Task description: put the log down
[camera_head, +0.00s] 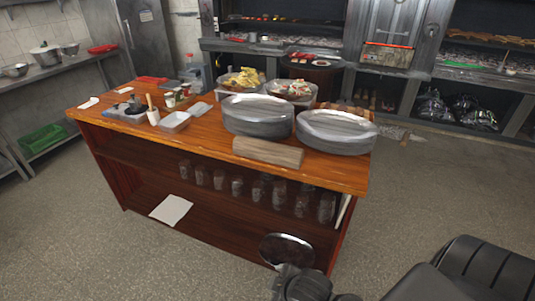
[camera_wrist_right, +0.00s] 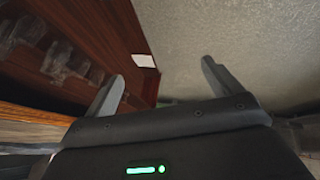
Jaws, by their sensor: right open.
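The log (camera_head: 268,152) is a pale brown, squared block of wood. It lies flat on the wooden counter (camera_head: 215,137), along the front edge, in front of two stacks of metal plates. No gripper touches it in the head view. My right gripper (camera_wrist_right: 163,70) is open, with nothing between its fingers in the wrist view. My right arm shows at the bottom of the head view, in front of the counter and below the log. I cannot make out the log for certain in the wrist view. My left gripper is not in view.
The metal plate stacks (camera_head: 257,115) (camera_head: 336,132) stand close behind the log. Several glasses (camera_head: 237,186) stand on the shelf below. A round metal dish (camera_head: 287,249) is near my right arm. Grills line the back wall. The floor (camera_head: 440,185) right of the counter is clear.

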